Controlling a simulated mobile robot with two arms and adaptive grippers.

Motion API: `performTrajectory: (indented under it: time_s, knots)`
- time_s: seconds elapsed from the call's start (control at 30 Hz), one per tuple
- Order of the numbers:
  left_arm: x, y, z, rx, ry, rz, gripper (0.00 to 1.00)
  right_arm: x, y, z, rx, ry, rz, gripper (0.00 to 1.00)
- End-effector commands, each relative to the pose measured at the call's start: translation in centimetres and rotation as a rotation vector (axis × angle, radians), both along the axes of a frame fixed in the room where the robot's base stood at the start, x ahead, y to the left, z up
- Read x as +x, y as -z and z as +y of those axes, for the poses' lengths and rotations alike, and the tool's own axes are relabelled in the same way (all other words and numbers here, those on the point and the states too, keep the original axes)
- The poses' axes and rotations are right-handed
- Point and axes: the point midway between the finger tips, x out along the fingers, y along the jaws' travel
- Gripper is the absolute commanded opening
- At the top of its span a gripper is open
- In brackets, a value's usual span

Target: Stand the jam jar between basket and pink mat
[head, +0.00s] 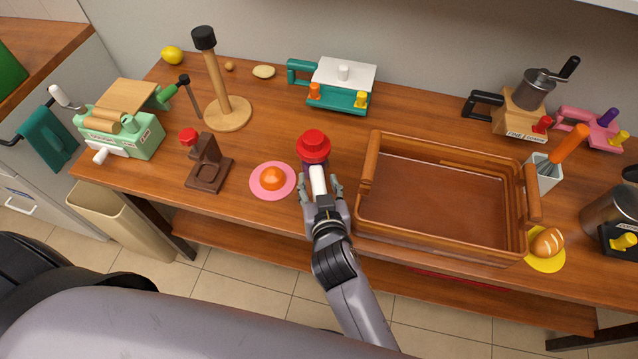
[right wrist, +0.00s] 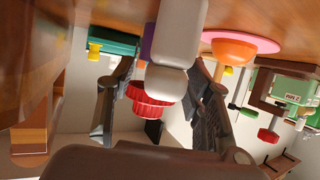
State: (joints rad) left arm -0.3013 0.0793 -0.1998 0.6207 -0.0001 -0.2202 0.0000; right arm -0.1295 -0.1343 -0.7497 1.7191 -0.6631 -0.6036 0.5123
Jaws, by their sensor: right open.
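The jam jar, with a red stepped lid (head: 313,144) and a purple body, stands upright between the pink mat (head: 257,188) and the wooden basket (head: 440,147). A slim white bottle-like thing with a rounded top (head: 318,181) stands just in front of it and hides much of its body. My right gripper (head: 321,188) is open, its fingers either side of the white thing. In the right wrist view, the white thing (right wrist: 178,35) is between the fingers, with the jar's red lid (right wrist: 150,103) behind it. My left gripper is out of view.
An orange dome-shaped thing (head: 272,178) sits on the pink mat. The basket is empty and close on the right. A brown stand with a red knob (head: 207,160) is at left, and a teal press (head: 338,84) stands behind. Bare tabletop lies behind the jar.

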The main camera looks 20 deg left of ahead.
Motion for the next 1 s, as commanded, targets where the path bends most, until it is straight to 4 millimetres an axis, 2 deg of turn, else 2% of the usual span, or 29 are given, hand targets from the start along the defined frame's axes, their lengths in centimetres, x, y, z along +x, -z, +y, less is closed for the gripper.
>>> performTrajectory:
  time_s: [0.3,0.37,0.8,1.0]
  knots:
    - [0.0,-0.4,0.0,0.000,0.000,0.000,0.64,0.0,-0.6,0.0,0.000,0.000,-0.001,0.46]
    - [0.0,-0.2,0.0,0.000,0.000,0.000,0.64,-0.6,-0.5,-0.3,0.000,0.000,0.000,0.46]
    - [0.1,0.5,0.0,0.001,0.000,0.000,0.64,-7.9,-3.8,-3.6,0.002,0.001,0.002,0.46]
    - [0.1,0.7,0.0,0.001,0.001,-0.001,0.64,-9.7,-4.7,-4.5,0.001,0.000,0.000,0.46]
